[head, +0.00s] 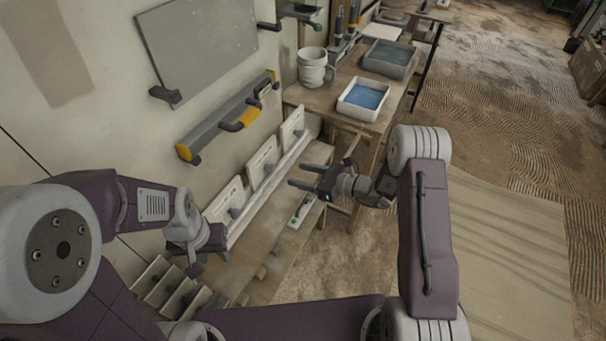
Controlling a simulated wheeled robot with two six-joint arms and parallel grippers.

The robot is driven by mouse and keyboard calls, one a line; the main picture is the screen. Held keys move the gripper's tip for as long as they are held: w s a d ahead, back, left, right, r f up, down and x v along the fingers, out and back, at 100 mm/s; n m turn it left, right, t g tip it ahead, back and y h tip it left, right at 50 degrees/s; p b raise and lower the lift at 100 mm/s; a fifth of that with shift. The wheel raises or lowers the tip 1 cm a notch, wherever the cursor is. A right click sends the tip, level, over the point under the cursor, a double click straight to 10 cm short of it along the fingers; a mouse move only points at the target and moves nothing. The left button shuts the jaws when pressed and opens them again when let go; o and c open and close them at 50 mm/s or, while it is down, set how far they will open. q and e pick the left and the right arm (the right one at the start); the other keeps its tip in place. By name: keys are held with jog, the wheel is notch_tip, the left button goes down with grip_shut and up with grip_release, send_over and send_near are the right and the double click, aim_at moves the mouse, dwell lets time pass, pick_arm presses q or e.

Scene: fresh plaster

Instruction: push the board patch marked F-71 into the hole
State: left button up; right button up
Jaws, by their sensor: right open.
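Several white board pieces with dark grips lean in a row in a rail along the wall; the middle one (262,164) and the far one (292,124) show clearly, and the near one (222,203) is partly behind my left wrist. One flat pale piece with a grip (302,212) lies on the low bench. No F-71 marking is readable, and I cannot make out a hole. My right gripper (302,176) is open and empty above the bench, its fingers pointing left towards the rail. My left gripper (194,268) points down by the near rack; its fingers are too unclear to judge.
A slotted rack (170,288) stands at the near bench end. The wooden bench (262,228) runs along the wall. A grey and yellow level (228,118) and a grey panel (198,45) are on the wall. A table farther back holds a mug (312,66) and a blue-filled tray (363,97).

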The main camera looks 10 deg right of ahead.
aim_at(274, 169)
jog(key=b+x, duration=0.2)
jog(key=x, duration=0.2)
jog(key=b+x, duration=0.1)
jog(key=x, duration=0.3)
jog(key=shift+a+f+b, duration=0.3)
jog(key=shift+b, duration=0.05)
jog(key=shift+w+a+b, duration=0.3)
jog(key=shift+w+a, duration=0.15)
jog(key=shift+a, duration=0.2)
pick_arm(q)
jog(key=f, duration=0.4)
jog(key=shift+s+f, duration=0.2)
jog(key=shift+s, duration=0.05)
pick_arm(e)
jog(key=shift+c, duration=0.3)
grip_shut()
pick_arm(q)
jog(key=shift+r, duration=0.1)
pick_arm(e)
jog(key=shift+r, duration=0.15)
